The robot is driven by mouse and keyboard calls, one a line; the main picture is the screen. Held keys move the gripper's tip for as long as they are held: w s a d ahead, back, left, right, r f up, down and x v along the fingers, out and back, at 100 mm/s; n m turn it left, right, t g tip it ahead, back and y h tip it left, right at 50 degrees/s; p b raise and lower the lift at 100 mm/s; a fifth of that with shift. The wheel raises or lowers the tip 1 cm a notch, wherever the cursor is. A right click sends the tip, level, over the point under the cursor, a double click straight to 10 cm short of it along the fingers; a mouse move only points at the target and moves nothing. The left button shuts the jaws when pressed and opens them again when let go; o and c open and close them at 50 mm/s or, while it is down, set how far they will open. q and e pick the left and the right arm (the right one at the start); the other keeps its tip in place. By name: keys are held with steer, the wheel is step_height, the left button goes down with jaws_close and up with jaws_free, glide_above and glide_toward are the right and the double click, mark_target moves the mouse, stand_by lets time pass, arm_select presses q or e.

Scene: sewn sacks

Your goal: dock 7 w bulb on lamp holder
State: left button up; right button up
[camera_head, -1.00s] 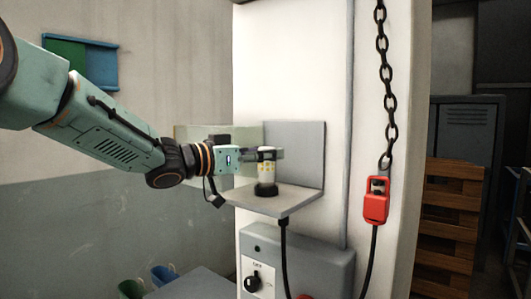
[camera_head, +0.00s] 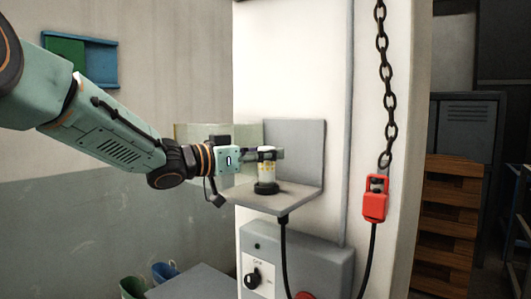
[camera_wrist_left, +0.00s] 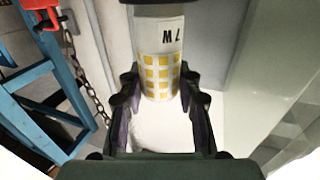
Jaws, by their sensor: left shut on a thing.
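The 7 W bulb (camera_head: 266,172) is a pale cylinder with yellow squares. It stands upright at the black lamp holder (camera_head: 265,189) on a grey shelf. My left gripper (camera_head: 270,154) comes in from the left and is shut on the bulb's upper part. Bulb and holder look in contact, but I cannot tell whether the bulb is fully seated. My right gripper is out of view.
The grey shelf (camera_head: 290,200) has a back plate (camera_head: 296,150) and a clear panel (camera_head: 190,132) behind my wrist. Below is a grey switch box (camera_head: 320,262) with a black knob. A red pendant (camera_head: 375,199) hangs on a chain at right.

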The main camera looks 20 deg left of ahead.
arm_select(q)
steer(key=shift+f, duration=0.35)
steer(key=o, duration=0.9)
steer(key=shift+r, duration=0.1)
steer(key=shift+p+v, duration=0.5)
steer(key=shift+v, duration=1.25)
steer(key=shift+p+v, duration=0.5)
steer(key=shift+v, duration=0.6)
steer(key=p+v, duration=0.3)
steer(key=v, duration=0.2)
steer(key=shift+s+a+p, duration=0.1)
steer(key=shift+s+p, duration=0.1)
steer(key=shift+p, duration=0.15)
